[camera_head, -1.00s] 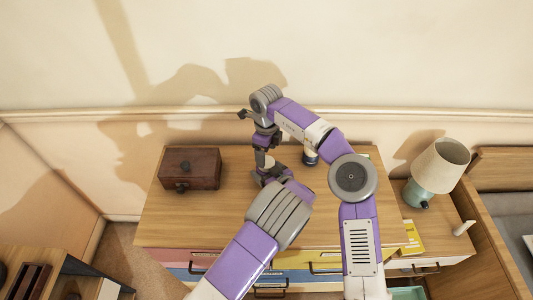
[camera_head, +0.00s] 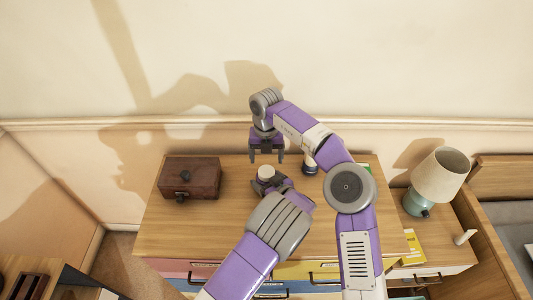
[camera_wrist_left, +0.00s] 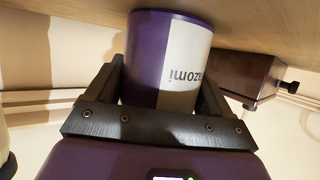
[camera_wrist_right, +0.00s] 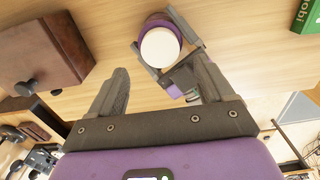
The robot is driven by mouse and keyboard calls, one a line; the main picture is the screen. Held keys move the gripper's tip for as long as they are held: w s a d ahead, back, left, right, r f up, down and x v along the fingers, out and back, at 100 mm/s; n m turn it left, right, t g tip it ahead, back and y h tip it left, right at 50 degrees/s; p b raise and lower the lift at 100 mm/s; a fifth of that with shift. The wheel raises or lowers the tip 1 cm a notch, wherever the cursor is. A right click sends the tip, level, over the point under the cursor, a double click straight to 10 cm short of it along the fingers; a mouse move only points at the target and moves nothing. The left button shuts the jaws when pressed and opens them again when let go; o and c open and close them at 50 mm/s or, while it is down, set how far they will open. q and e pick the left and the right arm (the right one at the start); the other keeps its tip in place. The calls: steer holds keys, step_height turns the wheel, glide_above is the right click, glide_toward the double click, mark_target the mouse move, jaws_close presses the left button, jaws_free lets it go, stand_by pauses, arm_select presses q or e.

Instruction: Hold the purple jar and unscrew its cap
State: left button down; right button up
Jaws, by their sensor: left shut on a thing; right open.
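The purple jar (camera_wrist_left: 150,60) has a white label and sits between the fingers of my left gripper (camera_wrist_left: 158,95), which is shut on it. In the head view the left gripper (camera_head: 268,182) is low at the dresser top, and the jar's white cap (camera_head: 266,171) faces up. My right gripper (camera_head: 266,158) is open and empty, pointing down above and just behind the cap. In the right wrist view the cap (camera_wrist_right: 160,48) is on the jar (camera_wrist_right: 158,24), beyond the open right fingers (camera_wrist_right: 160,95) and apart from them.
A dark wooden box (camera_head: 189,178) stands left on the dresser top (camera_head: 200,225). A small dark-and-white container (camera_head: 309,164) stands behind my right arm. A lamp (camera_head: 437,178) is at right on a lower cabinet. The dresser top's front left is clear.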

mark_target(266, 171)
step_height(266, 171, down, 7)
stand_by(0.3)
steer(key=c, duration=1.1)
steer(key=n, duration=0.6)
steer(key=shift+n, duration=0.3)
steer(key=n, duration=0.6)
steer(key=shift+n, duration=0.3)
steer(key=o, duration=1.2)
